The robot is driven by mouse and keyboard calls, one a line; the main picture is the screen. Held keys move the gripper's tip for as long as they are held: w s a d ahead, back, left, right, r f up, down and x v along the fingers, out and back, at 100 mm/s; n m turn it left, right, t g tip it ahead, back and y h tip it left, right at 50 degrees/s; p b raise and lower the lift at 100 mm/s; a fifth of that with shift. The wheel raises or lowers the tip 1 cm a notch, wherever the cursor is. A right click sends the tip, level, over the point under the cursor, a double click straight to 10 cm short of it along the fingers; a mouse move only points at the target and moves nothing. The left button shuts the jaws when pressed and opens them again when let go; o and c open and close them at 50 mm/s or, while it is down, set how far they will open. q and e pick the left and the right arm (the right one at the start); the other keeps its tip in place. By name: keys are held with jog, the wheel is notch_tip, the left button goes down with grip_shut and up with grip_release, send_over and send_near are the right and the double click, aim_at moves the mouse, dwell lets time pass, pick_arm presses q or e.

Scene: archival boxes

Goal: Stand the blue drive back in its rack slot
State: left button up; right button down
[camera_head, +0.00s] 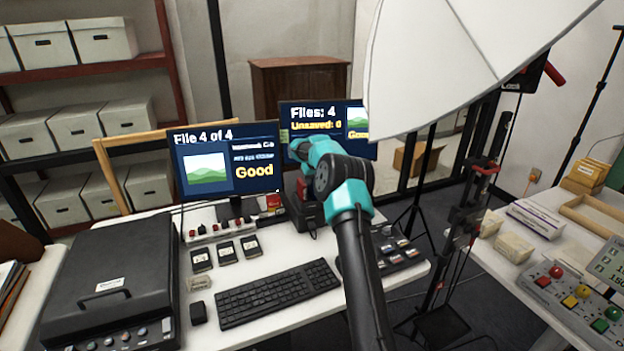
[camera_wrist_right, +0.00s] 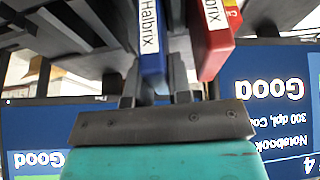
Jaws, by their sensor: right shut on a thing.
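My right gripper (camera_wrist_right: 157,94) is shut on the blue drive (camera_wrist_right: 152,62), which has a white "Halbrix" label. The red drive (camera_wrist_right: 213,50), with a similar label, stands close beside the blue one in the wrist view, with a narrow gap between. Dark rack parts (camera_wrist_right: 65,28) show around the drives; whether the blue drive is seated in its slot cannot be told. In the head view the black rack (camera_head: 304,214) sits at the desk's back, in front of the monitors, and my right arm covers the gripper's fingers and the blue drive. My left gripper is not seen.
Two monitors (camera_head: 226,158) stand right behind the rack. A keyboard (camera_head: 278,292), several small dark cards (camera_head: 226,252) and a black scanner (camera_head: 112,285) lie on the white desk. A control pad (camera_head: 400,252) is at the desk's right. A white umbrella (camera_head: 450,60) hangs overhead.

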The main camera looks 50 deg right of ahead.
jog(key=shift+f, duration=0.4)
jog(key=c, duration=1)
grip_release()
jog(key=shift+o, duration=0.2)
jog(key=v, duration=1.7)
jog(key=shift+s+r, duration=0.15)
jog(key=shift+a, duration=0.1)
